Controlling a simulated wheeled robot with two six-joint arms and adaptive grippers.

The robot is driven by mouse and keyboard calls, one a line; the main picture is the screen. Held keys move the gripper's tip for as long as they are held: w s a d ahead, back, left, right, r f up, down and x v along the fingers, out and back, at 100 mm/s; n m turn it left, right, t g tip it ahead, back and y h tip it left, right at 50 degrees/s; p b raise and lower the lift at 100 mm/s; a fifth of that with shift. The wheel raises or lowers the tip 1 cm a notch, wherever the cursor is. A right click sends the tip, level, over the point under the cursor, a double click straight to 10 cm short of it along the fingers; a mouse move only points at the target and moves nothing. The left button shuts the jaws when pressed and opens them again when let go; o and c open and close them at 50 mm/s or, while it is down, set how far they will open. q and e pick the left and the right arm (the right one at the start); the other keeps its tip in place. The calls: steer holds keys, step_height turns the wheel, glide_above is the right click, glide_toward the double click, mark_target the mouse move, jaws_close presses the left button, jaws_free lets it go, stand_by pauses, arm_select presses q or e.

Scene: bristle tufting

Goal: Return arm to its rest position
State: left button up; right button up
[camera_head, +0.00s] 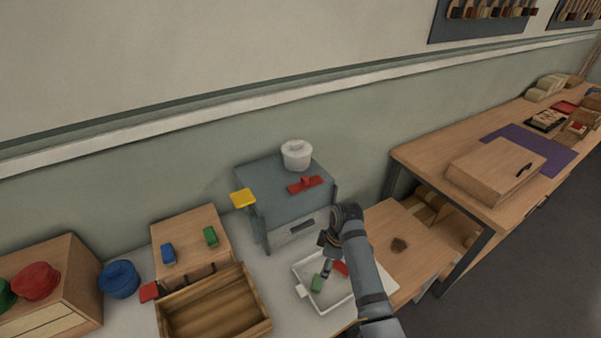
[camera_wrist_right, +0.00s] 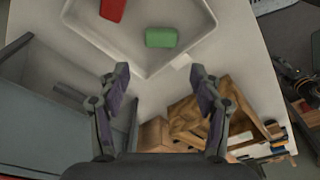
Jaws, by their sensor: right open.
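My right gripper (camera_head: 326,268) hangs over the near part of a white tray (camera_head: 306,268) in the head view, with its arm coming in from the lower right. In the right wrist view the right gripper (camera_wrist_right: 160,78) has its two fingers wide apart with nothing between them. A green block (camera_head: 317,284) and a red block (camera_head: 341,268) lie in the tray. The wrist view also shows the green block (camera_wrist_right: 161,37) and the red block (camera_wrist_right: 112,9), both beyond the fingertips. My left gripper is not in view.
A grey machine (camera_head: 283,194) with a white pot (camera_head: 296,154) on top stands close behind the right arm. An open wooden crate (camera_head: 213,305) is left of the tray. A wooden bench (camera_head: 425,150) is at the right.

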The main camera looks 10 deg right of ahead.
steer(key=s+d+r+m+t+h, duration=0.1)
steer(key=s+d+r+m, duration=0.1)
steer(key=s+d+m, duration=0.3)
steer(key=s+r+m+t+h, duration=0.1)
steer(key=s+m, duration=0.2)
steer(key=s, duration=0.4)
steer(key=s+d+r+m+t, duration=0.1)
steer(key=s+d+r+m, duration=0.1)
steer(key=s+d+m, duration=0.3)
steer(key=s+f+g+b, duration=0.1)
steer(key=s+f+b, duration=0.1)
steer(key=f, duration=1.4)
steer(key=s+f+g+b, duration=0.1)
steer(key=s+f, duration=0.1)
steer(key=f, duration=1.3)
steer(key=s+d+f+b, duration=0.2)
steer(key=s+f, duration=1.4)
steer(key=s, duration=0.2)
steer(key=shift+f+g, duration=0.3)
steer(key=shift+f, duration=0.1)
